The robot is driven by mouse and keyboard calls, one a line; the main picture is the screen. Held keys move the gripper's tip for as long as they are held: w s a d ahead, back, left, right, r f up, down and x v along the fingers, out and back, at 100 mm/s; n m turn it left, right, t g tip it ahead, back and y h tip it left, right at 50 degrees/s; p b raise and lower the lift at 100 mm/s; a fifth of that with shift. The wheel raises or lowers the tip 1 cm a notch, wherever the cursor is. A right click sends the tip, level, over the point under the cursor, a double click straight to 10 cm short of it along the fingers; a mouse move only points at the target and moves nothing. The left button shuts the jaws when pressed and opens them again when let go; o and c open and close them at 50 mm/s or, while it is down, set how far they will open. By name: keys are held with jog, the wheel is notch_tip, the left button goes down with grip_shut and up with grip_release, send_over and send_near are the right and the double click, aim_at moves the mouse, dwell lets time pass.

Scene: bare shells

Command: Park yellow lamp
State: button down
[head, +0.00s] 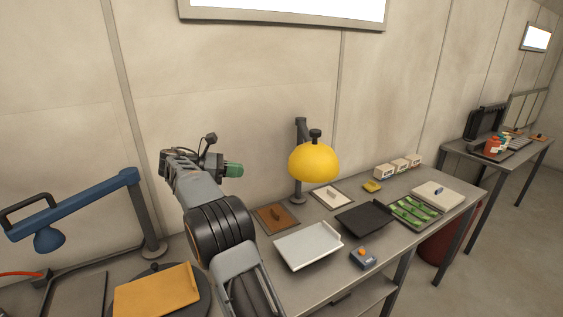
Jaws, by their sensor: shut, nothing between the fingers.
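The yellow lamp (313,164) is a dome shade with a dark knob on top. It hangs beside a grey post (299,185) that stands at the back of the long table, by the wall. My gripper (234,170) is left of the lamp, at about the height of its shade, with a green end pointing right. It looks shut and empty, with a clear gap in the picture between it and the shade. The lamp's joint with the post is partly hidden behind the shade.
A blue jointed lamp (86,197) stands at the left. Below the yellow lamp, the table (330,283) carries a white tray (307,246), a black tray (364,218), a brown plate (270,218) and a blue-grey box (362,258). A wall stands close behind.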

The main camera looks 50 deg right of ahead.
aim_at(289, 170)
jog(key=shift+g, duration=0.6)
jog(key=x, duration=0.4)
jog(key=p+x, duration=0.1)
jog(key=x, duration=0.3)
jog(key=r+p+x, duration=0.1)
jog(key=x, duration=0.3)
jog(key=shift+w+d, duration=0.2)
jog(key=shift+d, duration=0.25)
jog(key=shift+p+x, duration=0.45)
jog(key=shift+x, duration=0.45)
jog(key=shift+f, duration=0.1)
